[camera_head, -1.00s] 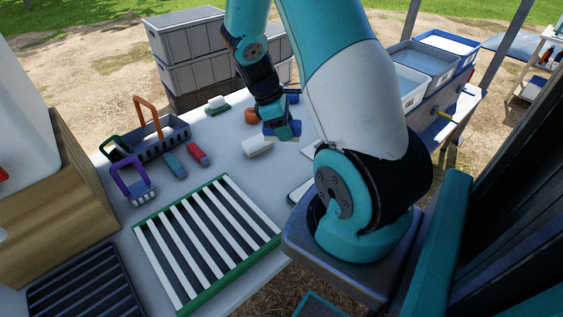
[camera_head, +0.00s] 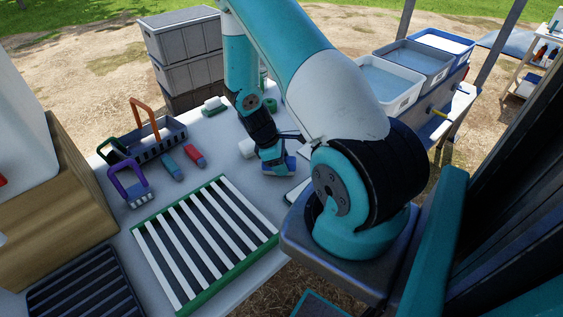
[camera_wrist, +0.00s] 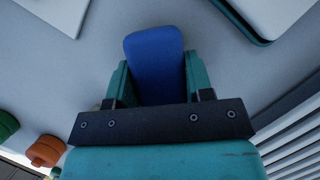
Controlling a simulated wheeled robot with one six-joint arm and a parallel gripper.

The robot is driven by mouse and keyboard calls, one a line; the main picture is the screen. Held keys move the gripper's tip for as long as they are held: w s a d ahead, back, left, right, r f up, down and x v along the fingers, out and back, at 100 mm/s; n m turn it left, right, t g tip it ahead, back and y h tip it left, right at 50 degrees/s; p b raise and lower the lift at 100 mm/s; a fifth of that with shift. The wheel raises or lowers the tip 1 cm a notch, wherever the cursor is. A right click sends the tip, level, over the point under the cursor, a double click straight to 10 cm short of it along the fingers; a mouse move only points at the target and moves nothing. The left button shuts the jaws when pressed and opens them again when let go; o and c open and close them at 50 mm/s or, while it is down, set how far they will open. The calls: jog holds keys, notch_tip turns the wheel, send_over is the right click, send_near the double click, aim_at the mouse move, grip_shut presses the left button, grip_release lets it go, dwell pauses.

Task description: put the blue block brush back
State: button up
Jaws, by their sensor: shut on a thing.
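The blue block brush (camera_wrist: 153,50) is between the two teal fingers of my gripper (camera_wrist: 155,85) in the wrist view. My gripper (camera_head: 277,168) is shut on it. In the head view a blue part of the brush (camera_head: 290,166) shows beside the fingers, low over the grey table, right of the slatted rack's far end. I cannot tell whether the brush touches the table. Its underside is hidden.
A green-framed slatted rack (camera_head: 182,291) lies in front. A dark caddy (camera_head: 170,148) and red (camera_head: 194,154) and blue-grey (camera_head: 172,168) blocks lie left. A white piece (camera_head: 247,148) is behind my gripper. An orange knob (camera_wrist: 46,151) shows in the wrist view.

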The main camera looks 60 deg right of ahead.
jog(key=shift+f, duration=0.1)
jog(key=o, duration=1)
jog(key=shift+o, duration=0.2)
jog(key=b+v, duration=0.1)
jog(key=v, duration=1.1)
jog(key=shift+b, duration=0.35)
jog(key=a+r+t+y, duration=0.2)
jog(key=a+r, duration=0.4)
jog(key=a, duration=0.4)
jog(key=a+r+t+y, duration=0.1)
jog(key=a+r+t, duration=0.1)
jog(key=a+r, duration=0.65)
jog(key=s+a+r+y, duration=0.1)
jog(key=s+a+r, duration=0.2)
jog(key=s+a, duration=0.3)
jog(key=s+a+r+y, duration=0.2)
jog(key=s+a+r, duration=0.1)
jog(key=s+a, duration=0.4)
jog(key=shift+s+a+n+y, duration=0.2)
jog(key=shift+a+n+y, duration=0.15)
jog(key=shift+a, duration=0.45)
